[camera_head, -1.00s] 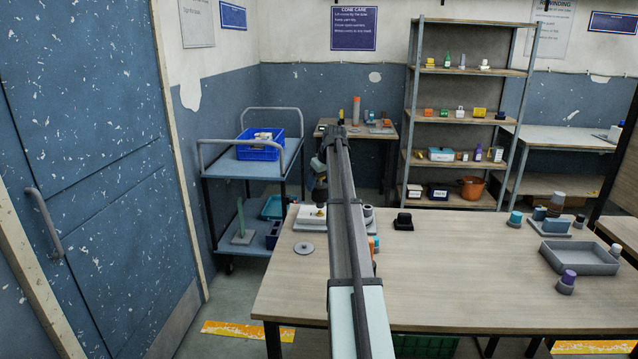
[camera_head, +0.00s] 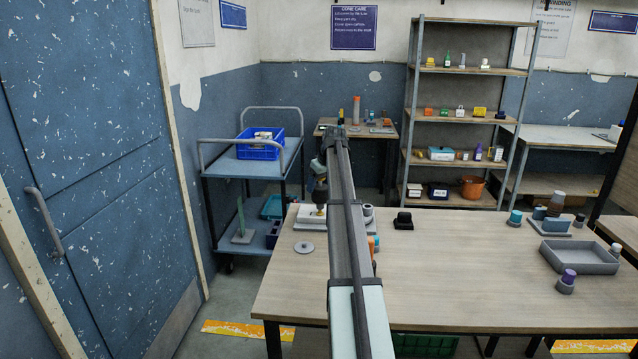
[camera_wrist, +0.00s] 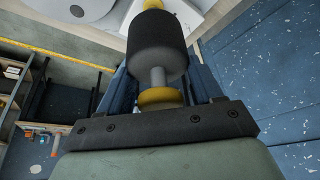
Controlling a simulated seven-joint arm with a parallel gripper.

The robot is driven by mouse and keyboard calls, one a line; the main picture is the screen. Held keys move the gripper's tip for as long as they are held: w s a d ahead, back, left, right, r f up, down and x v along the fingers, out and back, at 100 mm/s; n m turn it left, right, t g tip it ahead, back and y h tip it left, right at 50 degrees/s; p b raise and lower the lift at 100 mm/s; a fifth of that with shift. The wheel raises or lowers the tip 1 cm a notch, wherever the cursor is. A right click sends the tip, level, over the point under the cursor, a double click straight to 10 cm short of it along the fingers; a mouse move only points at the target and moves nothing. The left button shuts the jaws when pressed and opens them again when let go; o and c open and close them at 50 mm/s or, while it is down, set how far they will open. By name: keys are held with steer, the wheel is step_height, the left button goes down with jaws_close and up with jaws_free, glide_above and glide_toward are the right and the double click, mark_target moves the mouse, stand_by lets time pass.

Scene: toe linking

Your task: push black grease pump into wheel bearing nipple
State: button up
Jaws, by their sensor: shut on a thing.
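The black grease pump (camera_wrist: 157,48) fills the middle of the wrist view, with a grey stem and a yellow collar (camera_wrist: 160,98) at its near end. My gripper (camera_wrist: 163,82) is shut on the pump, its blue fingers on both sides. A yellow piece (camera_wrist: 153,5) shows at the pump's far end, over a white block; whether it is the wheel bearing nipple and touches the pump I cannot tell. In the head view my gripper (camera_head: 319,186) points down over the white block (camera_head: 309,216) at the table's far left. My arm partly hides this spot.
A grey disc (camera_head: 304,247) lies in front of the white block. A black block (camera_head: 403,221) stands to its right on the wooden table (camera_head: 450,270). A grey tray (camera_head: 580,258) sits at the table's right. The table's middle is clear.

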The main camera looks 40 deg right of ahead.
steer(key=shift+f, duration=0.95)
steer(key=o, duration=1.7)
steer(key=v, duration=1.4)
steer(key=shift+w, duration=0.1)
